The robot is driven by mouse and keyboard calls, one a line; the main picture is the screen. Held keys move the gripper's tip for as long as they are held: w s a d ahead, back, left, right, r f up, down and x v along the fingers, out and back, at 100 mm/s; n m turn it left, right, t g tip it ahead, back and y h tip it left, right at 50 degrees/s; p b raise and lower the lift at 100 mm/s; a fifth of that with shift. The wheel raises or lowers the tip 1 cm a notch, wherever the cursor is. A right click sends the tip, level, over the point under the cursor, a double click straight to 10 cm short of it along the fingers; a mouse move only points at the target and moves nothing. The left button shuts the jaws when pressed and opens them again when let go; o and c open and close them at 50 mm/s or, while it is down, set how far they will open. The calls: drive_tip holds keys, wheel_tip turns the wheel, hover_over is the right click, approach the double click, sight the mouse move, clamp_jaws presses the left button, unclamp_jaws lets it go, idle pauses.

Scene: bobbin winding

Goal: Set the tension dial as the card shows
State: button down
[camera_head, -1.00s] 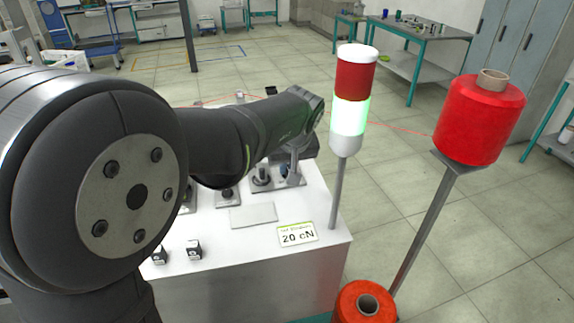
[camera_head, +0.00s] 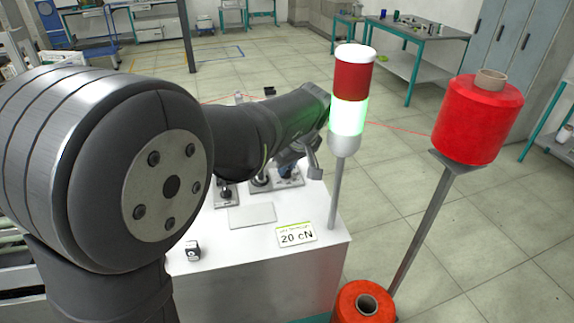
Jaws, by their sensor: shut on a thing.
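The card (camera_head: 297,234) stands at the front right of the white machine top and reads "20 cN"; its smaller line is too small to read. My gripper (camera_head: 290,166) is low over the fittings at the right back of the machine top, mostly hidden under my arm. It is shut on a small dark-blue part on a grey plate (camera_head: 292,183), which seems to be the tension dial. The fingertips, the dial's scale and its pointer cannot be made out.
A signal tower (camera_head: 351,95), lit green below red, stands just right of my arm. A red yarn cone (camera_head: 478,118) sits on a tilted stand, another cone (camera_head: 364,303) is lower down. A blank plate (camera_head: 252,215) and small black-and-white block (camera_head: 193,250) lie on the machine top.

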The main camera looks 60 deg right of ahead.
drive_tip(key=c, duration=1.5)
unclamp_jaws()
drive_tip(key=m+g+h, duration=0.1)
drive_tip(key=m, duration=0.2)
drive_tip(key=m+h, duration=0.1)
drive_tip(key=m, duration=0.3)
drive_tip(key=shift+w+a+g, duration=0.15)
drive_tip(key=shift+g, duration=0.25)
drive_tip(key=m+g, duration=0.1)
drive_tip(key=m, duration=0.2)
drive_tip(key=m+g, duration=0.1)
drive_tip(key=m, duration=0.2)
drive_tip(key=shift+w+m+g+h, duration=0.2)
drive_tip(key=shift+m+g+h, duration=0.1)
drive_tip(key=a+r+n, duration=0.2)
drive_tip(key=r+n, duration=0.1)
drive_tip(key=r, duration=0.3)
drive_tip(key=s+a+r+n+t, duration=0.1)
drive_tip(key=a+r+n, duration=0.2)
drive_tip(key=r, duration=0.3)
drive_tip(key=s+a+r+n, duration=0.1)
drive_tip(key=a+r+n, duration=0.1)
drive_tip(key=r, duration=0.3)
drive_tip(key=shift+a+r+n+t, duration=0.15)
drive_tip(key=shift+r+n+t, duration=0.2)
drive_tip(key=shift+n, duration=0.35)
